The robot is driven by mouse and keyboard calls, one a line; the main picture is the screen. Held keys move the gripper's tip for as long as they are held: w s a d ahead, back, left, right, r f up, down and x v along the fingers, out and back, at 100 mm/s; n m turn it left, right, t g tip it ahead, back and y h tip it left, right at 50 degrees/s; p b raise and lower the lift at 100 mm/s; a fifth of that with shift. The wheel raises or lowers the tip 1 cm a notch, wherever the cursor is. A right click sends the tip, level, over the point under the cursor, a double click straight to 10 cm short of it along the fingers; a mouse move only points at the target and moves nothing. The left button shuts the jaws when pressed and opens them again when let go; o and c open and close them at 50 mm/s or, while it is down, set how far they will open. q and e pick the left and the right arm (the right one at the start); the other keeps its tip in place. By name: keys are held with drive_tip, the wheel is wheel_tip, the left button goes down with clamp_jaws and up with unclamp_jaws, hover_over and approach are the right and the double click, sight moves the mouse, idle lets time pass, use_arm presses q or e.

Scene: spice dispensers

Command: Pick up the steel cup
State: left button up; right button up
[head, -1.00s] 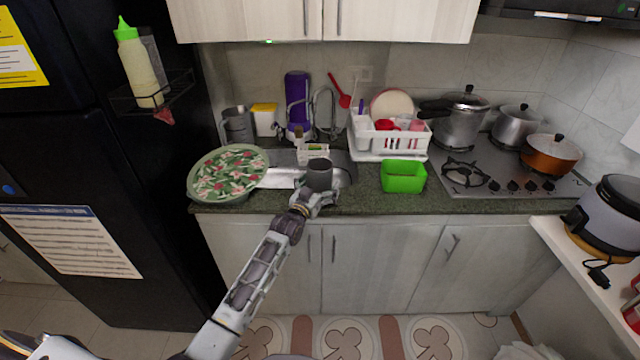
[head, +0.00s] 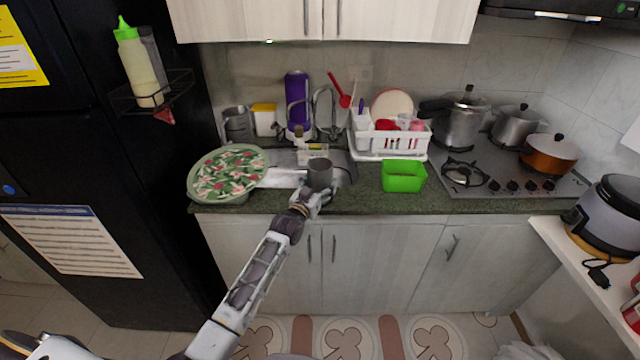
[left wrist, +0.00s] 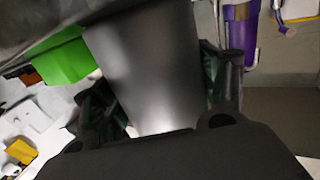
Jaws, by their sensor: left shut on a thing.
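The steel cup (head: 320,172) is a dark grey cup at the front of the sink, near the counter's front edge in the head view. My left gripper (head: 322,192) is shut on it from the front. In the left wrist view the cup (left wrist: 150,65) fills the middle, between the two dark fingers of my left gripper (left wrist: 155,100). The cup looks upright in the head view. I cannot tell whether its base touches anything. My right gripper is not in view.
A round floral tray (head: 228,172) lies left of the cup. A green container (head: 403,177) stands to the right. The faucet (head: 325,110) and a white dish rack (head: 388,145) are behind. The counter between cup and green container is clear.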

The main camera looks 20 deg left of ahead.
sight(320, 158)
use_arm(q)
drive_tip(key=shift+r, duration=0.4)
drive_tip(key=shift+r, duration=4.6)
drive_tip(key=shift+r, duration=0.1)
drive_tip(key=shift+r, duration=0.1)
